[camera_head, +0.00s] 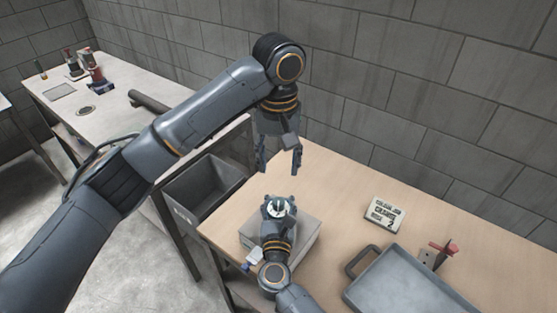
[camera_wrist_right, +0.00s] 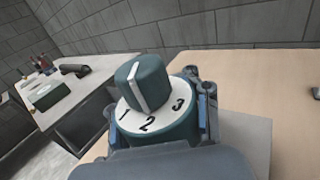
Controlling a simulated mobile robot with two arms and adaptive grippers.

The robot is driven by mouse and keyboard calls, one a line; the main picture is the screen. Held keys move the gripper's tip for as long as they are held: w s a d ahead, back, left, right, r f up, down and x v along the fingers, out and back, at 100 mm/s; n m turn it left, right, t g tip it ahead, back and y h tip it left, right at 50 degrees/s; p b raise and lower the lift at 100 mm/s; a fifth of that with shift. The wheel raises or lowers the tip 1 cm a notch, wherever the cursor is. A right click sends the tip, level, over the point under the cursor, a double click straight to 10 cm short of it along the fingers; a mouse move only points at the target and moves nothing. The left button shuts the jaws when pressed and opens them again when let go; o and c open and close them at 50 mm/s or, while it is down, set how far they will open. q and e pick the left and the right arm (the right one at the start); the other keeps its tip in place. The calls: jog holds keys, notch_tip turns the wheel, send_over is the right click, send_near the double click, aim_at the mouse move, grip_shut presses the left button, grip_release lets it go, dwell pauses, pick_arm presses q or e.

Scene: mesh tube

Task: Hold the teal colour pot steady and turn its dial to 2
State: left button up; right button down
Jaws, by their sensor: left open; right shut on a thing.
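The teal colour pot (camera_wrist_right: 165,133) is upright between the fingers of my right gripper (camera_head: 279,214). That gripper is shut on the pot's body. The dial (camera_wrist_right: 141,82) is a teal knob with a white stripe, on a white face (camera_wrist_right: 183,121) marked 1, 2 and 3. In the head view the pot is small and mostly hidden by my right gripper, above a pale grey block. My left gripper (camera_head: 280,160) is open and empty, pointing down above and behind the pot, apart from it.
The grey block (camera_head: 307,234) stands at the wooden table's left end. A card (camera_head: 384,213) with a large 2 lies right of it. A grey tray (camera_head: 405,285) and a red-handled item (camera_head: 440,250) are front right. A dark bin (camera_head: 203,185) is left of the table.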

jog(key=c, duration=0.6)
grip_release()
jog(key=shift+o, duration=0.2)
jog(key=shift+s, duration=0.15)
